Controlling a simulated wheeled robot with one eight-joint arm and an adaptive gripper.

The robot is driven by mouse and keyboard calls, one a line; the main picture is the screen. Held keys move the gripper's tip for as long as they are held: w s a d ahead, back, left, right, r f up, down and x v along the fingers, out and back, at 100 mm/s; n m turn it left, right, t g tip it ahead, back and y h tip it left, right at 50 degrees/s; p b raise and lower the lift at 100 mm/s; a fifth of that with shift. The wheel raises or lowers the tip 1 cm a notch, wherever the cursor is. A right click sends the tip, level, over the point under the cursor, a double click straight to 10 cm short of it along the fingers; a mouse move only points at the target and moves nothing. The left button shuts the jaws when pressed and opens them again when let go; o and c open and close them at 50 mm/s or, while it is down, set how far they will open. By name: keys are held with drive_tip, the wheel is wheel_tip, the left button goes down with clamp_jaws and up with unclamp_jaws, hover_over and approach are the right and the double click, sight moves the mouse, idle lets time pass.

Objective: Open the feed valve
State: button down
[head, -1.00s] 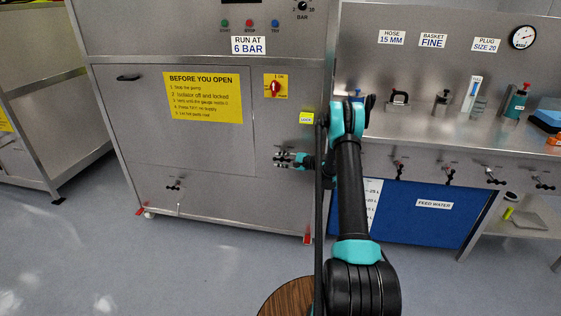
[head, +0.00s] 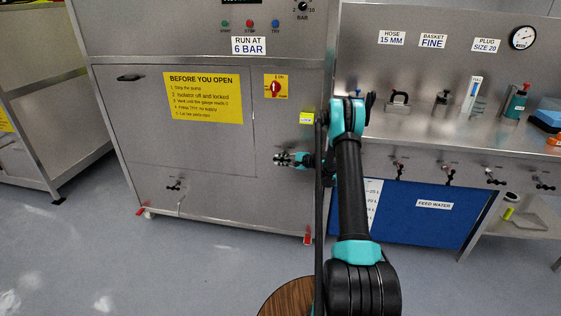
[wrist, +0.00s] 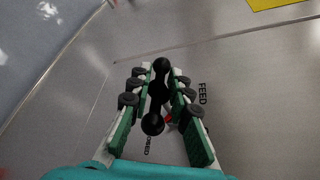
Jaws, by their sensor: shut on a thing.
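The feed valve's black handle (wrist: 157,92) is a bar with round knobs, set on the steel cabinet front in the wrist view. My gripper (wrist: 161,78) has its two green, black-padded fingers on either side of the handle and is shut on it. The bar lies lengthwise between the fingers. A small red part (wrist: 168,117) shows beside the handle. The lettering "FEED" is to its right, and a partly hidden label ending in "OSED" is below. In the head view my gripper (head: 284,159) is at the cabinet's lower right, and it hides most of the valve.
A red isolator switch (head: 275,89) and a yellow notice (head: 203,97) are on the cabinet above. Another small valve (head: 174,187) is at its lower left. The bench (head: 455,138) at right carries fittings, with several valves along its front.

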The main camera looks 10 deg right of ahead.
drive_tip(key=shift+f, duration=0.15)
drive_tip(key=n+g+h, duration=0.1)
drive_tip(key=g+h, duration=0.1)
drive_tip(key=h, duration=0.4)
drive_tip(key=n+g+h, duration=0.1)
drive_tip(key=h, duration=0.1)
drive_tip(key=shift+f+g, duration=0.15)
drive_tip(key=shift+g, duration=0.15)
drive_tip(key=g+h, duration=0.1)
drive_tip(key=h, duration=0.1)
drive_tip(key=g+h, duration=0.1)
drive_tip(key=h, duration=0.1)
drive_tip(key=shift+s+d+f+n+h, duration=0.1)
drive_tip(key=shift+d+n+h, duration=0.1)
drive_tip(key=shift+n+h, duration=0.2)
drive_tip(key=shift+d+g+h, duration=0.2)
drive_tip(key=shift+g+h, duration=0.1)
drive_tip(key=shift+h, duration=1)
drive_tip(key=shift+d, duration=0.1)
drive_tip(key=c, duration=1.6)
unclamp_jaws()
